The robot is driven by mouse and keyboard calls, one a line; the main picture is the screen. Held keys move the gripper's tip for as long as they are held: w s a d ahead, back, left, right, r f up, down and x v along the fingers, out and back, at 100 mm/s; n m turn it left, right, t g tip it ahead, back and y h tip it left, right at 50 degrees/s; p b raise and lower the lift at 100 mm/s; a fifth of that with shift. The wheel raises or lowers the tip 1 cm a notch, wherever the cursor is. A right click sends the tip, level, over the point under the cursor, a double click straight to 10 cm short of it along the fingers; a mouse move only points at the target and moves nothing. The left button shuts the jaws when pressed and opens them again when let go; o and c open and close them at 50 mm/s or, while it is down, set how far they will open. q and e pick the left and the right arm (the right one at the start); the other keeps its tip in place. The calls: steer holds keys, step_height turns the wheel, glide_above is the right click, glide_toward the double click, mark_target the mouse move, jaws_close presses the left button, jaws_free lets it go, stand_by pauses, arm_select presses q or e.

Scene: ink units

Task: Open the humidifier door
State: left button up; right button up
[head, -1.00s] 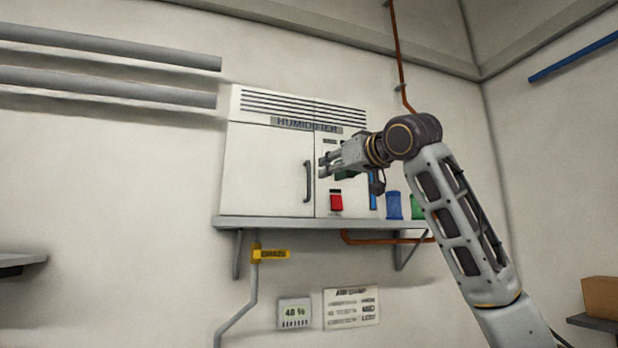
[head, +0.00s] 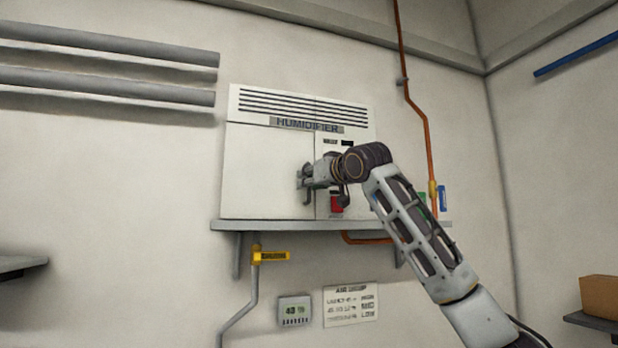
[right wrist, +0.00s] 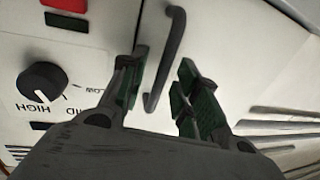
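The humidifier (head: 300,105) is a white wall cabinet with a slotted vent on top. Its plain left door (head: 262,170) looks closed, flush with the front. The dark grey vertical door handle (right wrist: 166,55) shows in the right wrist view; in the head view my gripper mostly covers it. My right gripper (head: 303,181) is at the handle's place, reaching in from the right. In the right wrist view my right gripper (right wrist: 160,75) is open, with the handle between its green-padded fingers and a gap visible on both sides. My left gripper is out of view.
Right of the door is a control panel with a dark knob (right wrist: 43,82) and a red switch (head: 337,204). A grey shelf (head: 290,225) runs under the cabinet.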

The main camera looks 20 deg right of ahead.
steer(key=shift+w+a, duration=0.1)
steer(key=shift+w, duration=0.4)
jaws_close()
